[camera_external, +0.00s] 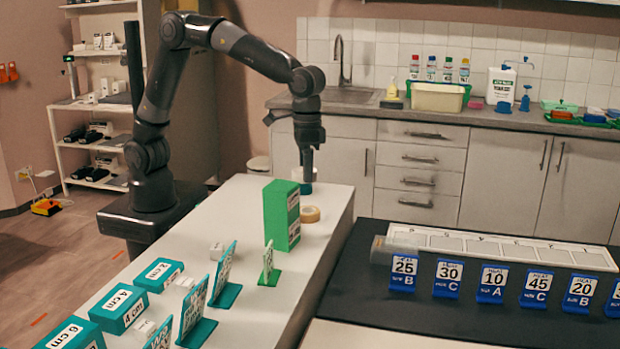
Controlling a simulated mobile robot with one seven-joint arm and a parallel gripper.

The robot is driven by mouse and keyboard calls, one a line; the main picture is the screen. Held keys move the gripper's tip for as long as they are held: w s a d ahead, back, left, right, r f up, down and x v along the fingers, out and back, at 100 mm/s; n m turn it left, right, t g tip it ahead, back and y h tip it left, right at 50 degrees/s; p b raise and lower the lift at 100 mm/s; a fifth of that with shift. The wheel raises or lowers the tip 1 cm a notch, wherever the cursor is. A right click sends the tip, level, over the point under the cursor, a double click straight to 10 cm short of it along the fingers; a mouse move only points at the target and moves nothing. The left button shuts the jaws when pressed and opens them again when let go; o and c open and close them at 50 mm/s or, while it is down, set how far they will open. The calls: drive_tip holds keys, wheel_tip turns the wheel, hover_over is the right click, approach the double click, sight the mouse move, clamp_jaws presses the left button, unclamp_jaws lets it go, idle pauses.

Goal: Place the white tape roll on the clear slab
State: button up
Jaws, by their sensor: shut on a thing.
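My gripper (306,181) points straight down over the far end of the white table, behind the green box. It is shut on a small white and teal thing, which looks like the white tape roll (317,181); the green box and my fingers partly hide it. A tan tape roll (310,214) lies flat on the table just in front of it. A see-through greyish block, which may be the clear slab (393,250), sits on the black mat at the right, behind the "25 B" sign. I cannot tell its exact shape.
The tall green box (281,215) stands close to my gripper. Teal blocks (118,308) and standing number cards (222,275) fill the near left of the table. Blue-based signs (447,278) and a white compartment strip (500,247) stand on the black mat (385,299).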

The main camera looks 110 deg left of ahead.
drive_tip(key=w+d+f, duration=0.2)
drive_tip(key=w+f, duration=0.1)
drive_tip(key=w, duration=0.4)
drive_tip(key=w+d+f, duration=0.3)
drive_tip(key=w, duration=0.3)
hover_over(386, 243)
wheel_tip(386, 243, down, 7)
drive_tip(key=shift+d+f, duration=0.1)
drive_tip(key=shift+f, duration=2.1)
drive_tip(key=shift+f, duration=0.1)
drive_tip(key=shift+f, duration=0.1)
drive_tip(key=o, duration=1)
